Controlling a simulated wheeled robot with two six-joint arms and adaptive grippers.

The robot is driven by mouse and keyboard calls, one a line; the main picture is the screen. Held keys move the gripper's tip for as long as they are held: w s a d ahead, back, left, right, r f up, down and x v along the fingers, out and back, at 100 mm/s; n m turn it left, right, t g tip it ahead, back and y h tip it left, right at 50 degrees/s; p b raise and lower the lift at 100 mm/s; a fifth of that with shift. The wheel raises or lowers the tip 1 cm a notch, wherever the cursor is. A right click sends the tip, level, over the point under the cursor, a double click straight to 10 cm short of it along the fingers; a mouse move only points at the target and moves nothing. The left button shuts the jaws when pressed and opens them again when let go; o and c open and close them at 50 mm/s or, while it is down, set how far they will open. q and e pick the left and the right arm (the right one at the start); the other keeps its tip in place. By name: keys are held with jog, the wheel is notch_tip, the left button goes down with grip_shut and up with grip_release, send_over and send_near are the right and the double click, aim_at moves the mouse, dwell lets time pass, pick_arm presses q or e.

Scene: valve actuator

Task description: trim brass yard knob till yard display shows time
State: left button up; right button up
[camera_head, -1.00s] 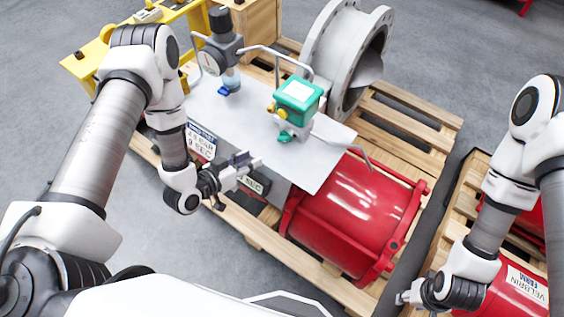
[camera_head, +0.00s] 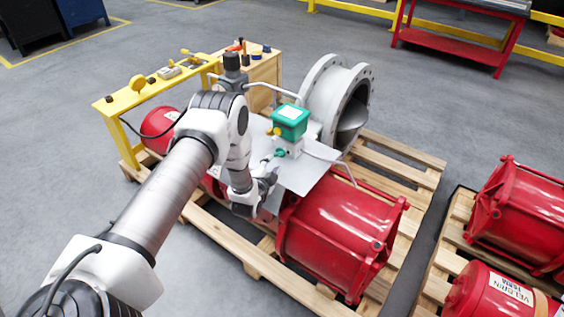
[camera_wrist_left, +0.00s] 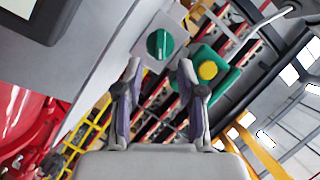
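A brass-yellow knob (camera_head: 272,131) sits on the side of a green box (camera_head: 290,121) with a white top label, above the grey plate (camera_head: 305,176). In the left wrist view the round yellow knob (camera_wrist_left: 208,70) is on a green block, just beyond the right finger. A green knob (camera_wrist_left: 160,43) on a grey block lies ahead, between the fingers' lines. My left gripper (camera_wrist_left: 158,78) is open and empty, apart from both knobs; in the head view it (camera_head: 268,182) is beside the plate. A dark panel (camera_wrist_left: 35,15) is cut off; no reading shows. My right gripper is out of view.
A red cylinder (camera_head: 335,230) lies on the wooden pallet (camera_head: 400,155), near a grey flanged pipe (camera_head: 320,90). A dark gauge head (camera_head: 232,72) and bent tubing stand close behind my left arm. A yellow frame (camera_head: 130,105) is at left.

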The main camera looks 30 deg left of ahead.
aim_at(279, 155)
pick_arm(q)
jog(key=x, duration=0.4)
jog(key=shift+w+d+r, duration=0.1)
jog(key=shift+w+d, duration=0.05)
jog(key=shift+w, duration=0.25)
jog(key=shift+w+a+f, duration=0.25)
jog(key=shift+w, duration=0.3)
jog(key=shift+s+r, duration=0.1)
grip_shut()
